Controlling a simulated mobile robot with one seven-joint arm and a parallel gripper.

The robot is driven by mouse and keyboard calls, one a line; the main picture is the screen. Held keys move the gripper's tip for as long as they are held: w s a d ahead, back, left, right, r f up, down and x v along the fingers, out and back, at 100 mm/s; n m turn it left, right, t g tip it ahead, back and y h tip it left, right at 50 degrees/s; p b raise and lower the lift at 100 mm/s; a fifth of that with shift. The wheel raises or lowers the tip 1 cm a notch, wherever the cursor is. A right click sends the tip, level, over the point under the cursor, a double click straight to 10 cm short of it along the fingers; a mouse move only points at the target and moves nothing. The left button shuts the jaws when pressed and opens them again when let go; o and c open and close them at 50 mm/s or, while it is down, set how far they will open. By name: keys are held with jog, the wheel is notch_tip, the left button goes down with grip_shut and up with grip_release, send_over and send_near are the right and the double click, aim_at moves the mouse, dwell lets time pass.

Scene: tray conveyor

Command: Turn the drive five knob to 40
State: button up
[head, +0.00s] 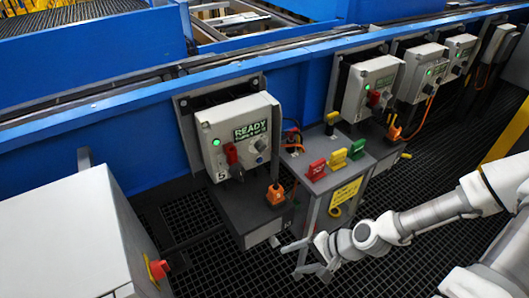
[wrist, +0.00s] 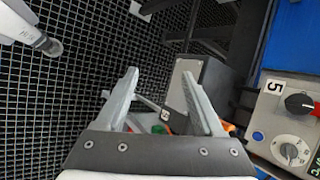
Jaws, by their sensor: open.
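The drive five box (head: 210,123) is light grey, marked 5, and hangs on the blue conveyor side. Its display (head: 250,131) reads READY; the smaller line is unreadable. The knob (head: 261,146) sits below the display; its setting is too small to read. A red switch handle (head: 231,153) is left of the knob. In the wrist view the box (wrist: 272,110) is at the right edge, partly cut off, with the round grey knob (wrist: 290,150). My gripper (head: 291,259) is open and empty, low in front of the box and apart from it; its fingers also show in the wrist view (wrist: 160,75).
A small stand (head: 315,187) with red, yellow and green tags is right of the box, close to my gripper. An orange plug (head: 275,194) is below the box. A white cabinet (head: 75,240) with a red button stands left. More drive boxes (head: 372,90) continue right.

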aim_at(263, 150)
jog(key=w+r+m+t+y+b, duration=0.3)
jog(key=w+r+m+t, duration=0.8)
jog(key=w+m+t, duration=0.15)
jog(key=shift+t+h, duration=0.3)
jog(key=shift+t, duration=0.05)
jog(key=b+x, duration=0.1)
jog(key=x, duration=0.5)
jog(key=b+x, duration=0.1)
jog(key=x, duration=0.5)
jog(key=r+b+x, duration=0.1)
jog(key=b+x, duration=0.1)
jog(key=x, duration=0.4)
jog(key=shift+w+d, duration=0.25)
jog(key=shift+w, duration=0.05)
jog(key=shift+f, duration=0.1)
grip_shut()
